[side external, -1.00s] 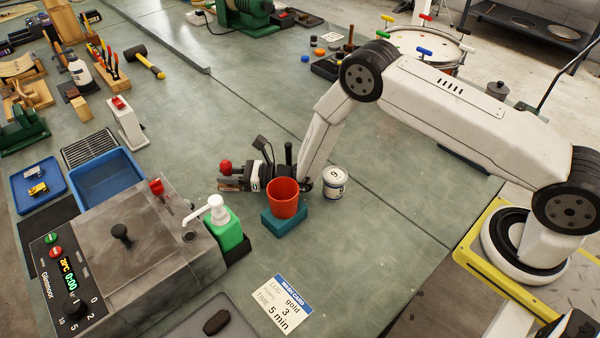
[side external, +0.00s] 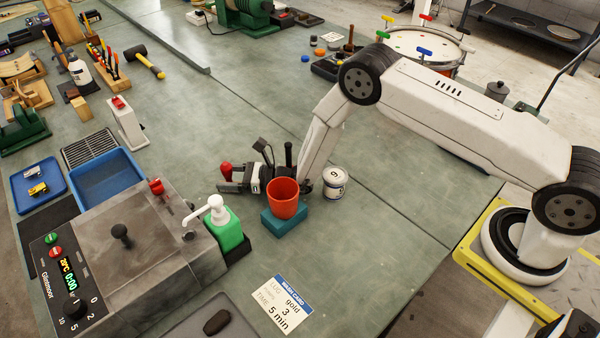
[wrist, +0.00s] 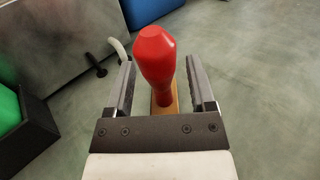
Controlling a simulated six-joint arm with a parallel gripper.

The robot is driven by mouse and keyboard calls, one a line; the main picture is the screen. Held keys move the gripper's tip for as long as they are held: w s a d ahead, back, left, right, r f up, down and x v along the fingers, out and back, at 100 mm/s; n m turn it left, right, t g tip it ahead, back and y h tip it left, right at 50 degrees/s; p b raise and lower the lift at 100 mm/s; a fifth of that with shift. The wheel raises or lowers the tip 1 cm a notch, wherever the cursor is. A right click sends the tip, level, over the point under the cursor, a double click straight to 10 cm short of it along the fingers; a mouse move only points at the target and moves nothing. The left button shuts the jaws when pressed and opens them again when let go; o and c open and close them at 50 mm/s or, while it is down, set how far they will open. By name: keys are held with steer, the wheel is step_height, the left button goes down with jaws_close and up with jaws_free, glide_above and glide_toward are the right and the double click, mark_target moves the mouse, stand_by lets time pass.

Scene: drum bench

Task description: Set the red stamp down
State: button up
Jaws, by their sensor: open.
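The red stamp (wrist: 155,58) has a rounded red handle on a wooden base. In the wrist view it stands between the two fingers of my gripper (wrist: 160,85), with a gap on each side. In the side view the stamp (side external: 226,169) shows at the tips of my gripper (side external: 236,184), low over the green bench top, just left of the red cup. Its base appears to rest on the bench, partly hidden by the fingers. My gripper is open around the stamp.
A red cup (side external: 283,196) on a teal block (side external: 284,222) stands in front of my gripper. A white tin (side external: 335,181) is to its right. A green pump bottle (side external: 226,228) and grey machine (side external: 130,255) are nearer left.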

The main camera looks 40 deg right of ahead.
steer(key=shift+r, duration=0.1)
step_height(320, 180, up, 19)
steer(key=s+d+m+t+h, duration=0.1)
steer(key=s+d+h, duration=0.1)
steer(key=s+d, duration=0.4)
steer(key=s+d+m+t+h, duration=0.2)
steer(key=s+d, duration=0.4)
steer(key=d, duration=0.8)
steer(key=shift+r, duration=0.3)
stand_by(0.5)
